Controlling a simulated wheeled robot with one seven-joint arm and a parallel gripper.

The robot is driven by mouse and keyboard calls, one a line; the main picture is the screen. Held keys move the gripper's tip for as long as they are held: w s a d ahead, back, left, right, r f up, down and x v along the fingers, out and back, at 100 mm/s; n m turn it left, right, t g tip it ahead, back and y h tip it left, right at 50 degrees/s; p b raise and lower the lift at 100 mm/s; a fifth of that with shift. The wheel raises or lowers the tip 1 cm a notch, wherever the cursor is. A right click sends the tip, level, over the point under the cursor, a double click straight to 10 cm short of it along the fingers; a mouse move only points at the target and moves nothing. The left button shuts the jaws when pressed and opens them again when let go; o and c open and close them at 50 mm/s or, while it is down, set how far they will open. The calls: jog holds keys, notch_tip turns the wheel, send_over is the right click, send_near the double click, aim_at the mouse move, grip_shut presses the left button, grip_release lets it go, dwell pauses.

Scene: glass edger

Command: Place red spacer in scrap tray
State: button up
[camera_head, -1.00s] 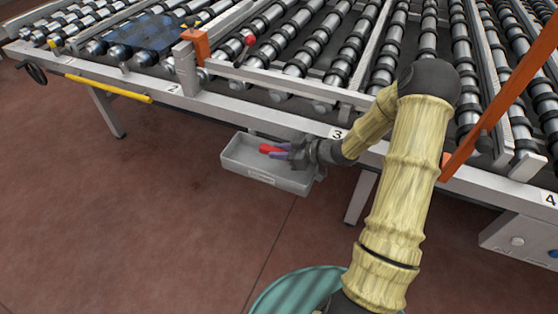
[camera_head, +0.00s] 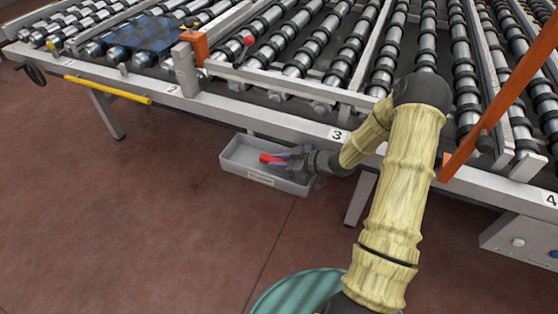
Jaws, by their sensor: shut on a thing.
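The red spacer (camera_head: 267,158) is a small red piece held between the fingers of my gripper (camera_head: 276,160). My gripper is shut on it, and its body covers part of the right end of the scrap tray. The scrap tray (camera_head: 240,169) is a grey open box with a pale label on its front, hanging below the conveyor's front rail. The spacer appears over the tray's opening; how far it is above the tray floor I cannot tell.
The roller conveyor (camera_head: 230,106) fills the back, with numbered plates on its rail. A dark glass sheet (camera_head: 135,33) lies on rollers at the left. A yellow bar (camera_head: 108,89) and an orange post (camera_head: 495,98) stick out. The reddish floor (camera_head: 120,220) is clear.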

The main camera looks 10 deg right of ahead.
jog(key=shift+f, duration=0.45)
jog(key=o, duration=1)
jog(key=shift+r, duration=0.1)
jog(key=shift+r, duration=0.2)
jog(key=p+v, duration=0.1)
jog(key=v, duration=1.1)
jog(key=shift+r, duration=0.25)
